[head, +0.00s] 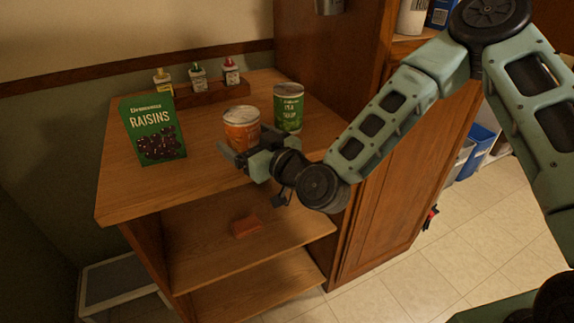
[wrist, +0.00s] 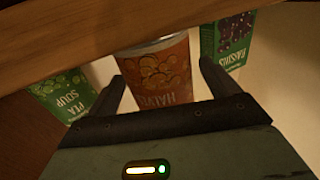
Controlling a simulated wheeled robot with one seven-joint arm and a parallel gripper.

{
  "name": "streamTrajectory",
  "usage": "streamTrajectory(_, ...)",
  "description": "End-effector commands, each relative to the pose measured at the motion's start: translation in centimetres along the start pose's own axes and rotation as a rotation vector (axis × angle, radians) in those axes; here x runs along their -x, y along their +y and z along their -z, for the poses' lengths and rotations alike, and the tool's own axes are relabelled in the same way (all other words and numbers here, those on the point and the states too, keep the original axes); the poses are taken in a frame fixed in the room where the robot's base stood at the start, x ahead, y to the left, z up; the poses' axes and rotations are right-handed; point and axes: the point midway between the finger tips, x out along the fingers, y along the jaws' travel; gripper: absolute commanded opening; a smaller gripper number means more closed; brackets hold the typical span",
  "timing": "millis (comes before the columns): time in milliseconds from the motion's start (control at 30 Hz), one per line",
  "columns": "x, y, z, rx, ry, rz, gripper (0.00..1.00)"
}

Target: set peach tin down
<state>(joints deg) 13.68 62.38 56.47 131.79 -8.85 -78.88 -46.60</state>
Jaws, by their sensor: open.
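The peach tin (head: 241,128), an orange can with a silver rim, stands upright on the wooden counter (head: 120,197) near its front edge. It also shows in the wrist view (wrist: 158,75), between and beyond the fingers, with its label upside down. My gripper (head: 238,151) is at the near side of the tin, low by the counter. In the wrist view my gripper (wrist: 160,88) has its two fingers spread wide, one on each side of the tin, with gaps visible. Whether either finger touches the tin's far side is hidden.
A green pea soup can (head: 288,108) stands close right of the tin. A green raisins box (head: 154,129) stands to the left. A wooden rack (head: 205,94) with small bottles is behind. A reddish block (head: 246,226) lies on the shelf below.

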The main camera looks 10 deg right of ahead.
Motion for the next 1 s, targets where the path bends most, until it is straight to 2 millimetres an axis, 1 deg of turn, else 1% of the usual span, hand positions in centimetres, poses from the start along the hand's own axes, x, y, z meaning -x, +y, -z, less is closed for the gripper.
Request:
streamTrajectory(33, 1.3, 0.1, -0.5, 0.006, -0.001, 0.001, 0.87)
streamTrajectory(67, 2.0, 0.1, -0.6, 0.005, -0.002, 0.002, 0.87)
streamTrajectory(300, 7.6, 0.2, -0.4, 0.002, -0.003, 0.000, 0.87)
streamTrajectory(333, 7.5, 0.2, 0.2, -0.001, -0.004, -0.002, 0.87)
streamTrajectory(367, 7.6, 0.2, 0.3, -0.001, -0.005, -0.002, 0.87)
streamTrajectory(667, 9.6, 0.1, 0.4, -0.002, -0.005, 0.000, 0.87)
streamTrajectory(1000, 12.7, 0.1, 0.2, -0.002, -0.006, -0.001, 0.87)
